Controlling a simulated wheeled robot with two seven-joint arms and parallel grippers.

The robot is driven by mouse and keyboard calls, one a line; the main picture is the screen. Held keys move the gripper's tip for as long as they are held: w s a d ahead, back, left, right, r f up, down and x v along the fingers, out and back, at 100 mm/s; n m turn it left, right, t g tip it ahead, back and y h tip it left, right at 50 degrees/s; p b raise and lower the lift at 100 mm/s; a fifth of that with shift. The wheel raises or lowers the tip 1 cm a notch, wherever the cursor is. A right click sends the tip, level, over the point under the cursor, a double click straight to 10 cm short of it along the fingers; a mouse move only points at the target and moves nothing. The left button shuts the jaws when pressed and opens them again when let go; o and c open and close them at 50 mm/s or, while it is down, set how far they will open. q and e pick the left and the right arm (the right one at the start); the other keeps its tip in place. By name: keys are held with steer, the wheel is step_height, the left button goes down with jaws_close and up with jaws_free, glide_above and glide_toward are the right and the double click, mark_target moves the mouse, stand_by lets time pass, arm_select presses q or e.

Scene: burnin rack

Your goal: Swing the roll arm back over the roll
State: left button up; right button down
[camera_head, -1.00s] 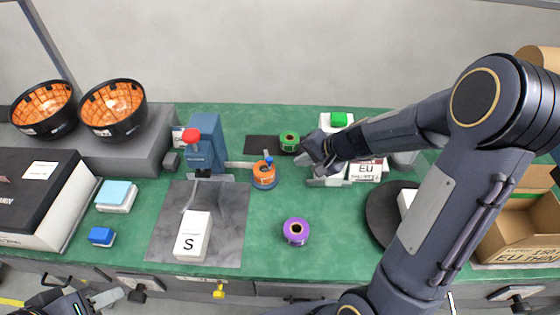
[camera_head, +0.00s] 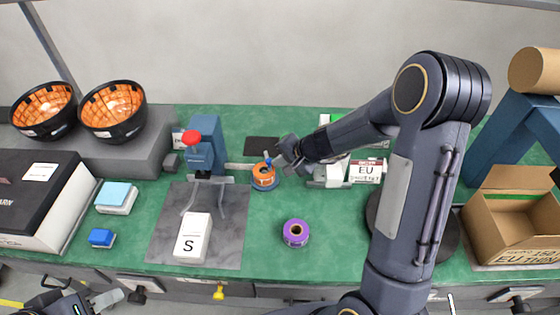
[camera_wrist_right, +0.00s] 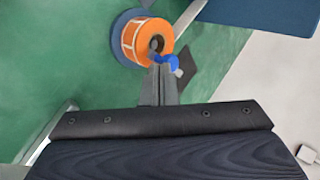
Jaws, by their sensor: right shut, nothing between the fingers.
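The orange roll (camera_head: 263,175) sits on a round blue base to the right of the blue press. It also shows in the right wrist view (camera_wrist_right: 130,42). A thin grey bar (camera_head: 239,166) runs from the press toward the roll. A blue knob (camera_wrist_right: 172,62) is by the roll's core; I cannot tell whether it is joined to the bar. My right gripper (camera_head: 283,160) is shut and empty, just right of the roll. Its fingertips (camera_wrist_right: 162,70) are close to the knob; contact is unclear. My left gripper (camera_head: 107,299) is at the lower left, its jaws unclear.
The blue press (camera_head: 204,145) with a red knob stands left of the roll. A purple roll (camera_head: 296,232) and a white box marked S (camera_head: 192,238) stand in front. An open carton (camera_head: 515,225) stands far right.

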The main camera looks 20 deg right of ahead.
steer(key=shift+s+a+f+m+h+b, duration=0.1)
steer(key=shift+a+m+h+b, duration=0.3)
steer(key=shift+a+b, duration=0.8)
steer(key=shift+a, duration=0.1)
